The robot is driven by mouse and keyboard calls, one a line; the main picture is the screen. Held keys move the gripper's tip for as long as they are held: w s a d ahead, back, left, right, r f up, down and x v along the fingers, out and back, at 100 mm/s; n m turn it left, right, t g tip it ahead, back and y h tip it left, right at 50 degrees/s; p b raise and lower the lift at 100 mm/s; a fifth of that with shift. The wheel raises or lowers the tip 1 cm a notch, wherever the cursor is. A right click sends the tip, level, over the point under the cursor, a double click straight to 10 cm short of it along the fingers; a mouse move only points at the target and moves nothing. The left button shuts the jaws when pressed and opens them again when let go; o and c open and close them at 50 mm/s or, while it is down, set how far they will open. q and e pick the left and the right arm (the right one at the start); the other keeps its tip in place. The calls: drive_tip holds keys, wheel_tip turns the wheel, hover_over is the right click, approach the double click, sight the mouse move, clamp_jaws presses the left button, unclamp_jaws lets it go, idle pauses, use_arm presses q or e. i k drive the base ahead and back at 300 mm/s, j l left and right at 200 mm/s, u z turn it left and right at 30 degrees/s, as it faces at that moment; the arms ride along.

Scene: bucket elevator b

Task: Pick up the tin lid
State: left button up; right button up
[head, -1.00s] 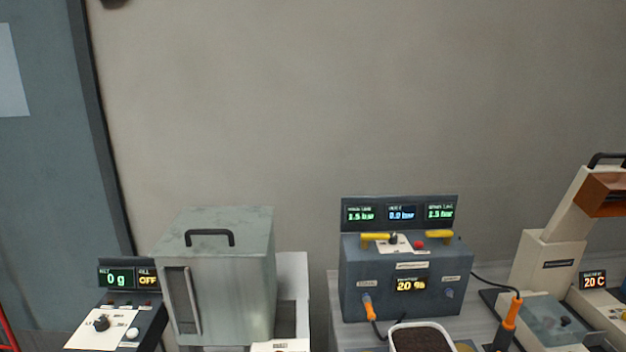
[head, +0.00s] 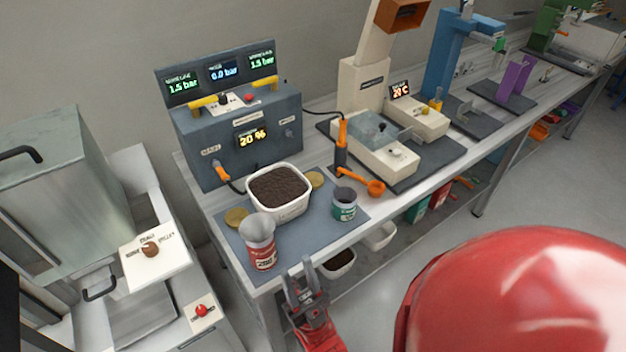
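Two flat gold-coloured discs that look like tin lids lie on the grey mat: one lid (head: 236,217) at the mat's left edge, the other lid (head: 315,179) behind and right of the white tub. A red-labelled tin (head: 262,256) with a grey funnel-like top stands at the mat's front left. A green-labelled tin (head: 344,206) stands at its right. My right gripper (head: 301,272) is at the bench's front edge, near the red tin and apart from both lids. Its fingers look spread, with nothing seen between them. My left gripper is not in view.
A white tub (head: 278,206) of dark grounds stands between the lids. An orange scoop (head: 366,186) lies to the right. A dark blue machine (head: 240,135) stands behind the mat (head: 310,226). Bins sit on a lower shelf; a steel box machine (head: 70,185) is at left.

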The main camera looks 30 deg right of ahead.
sight(316, 179)
drive_tip(key=z, duration=1.25)
drive_tip(key=i, duration=0.1)
drive_tip(key=l+u, duration=0.05)
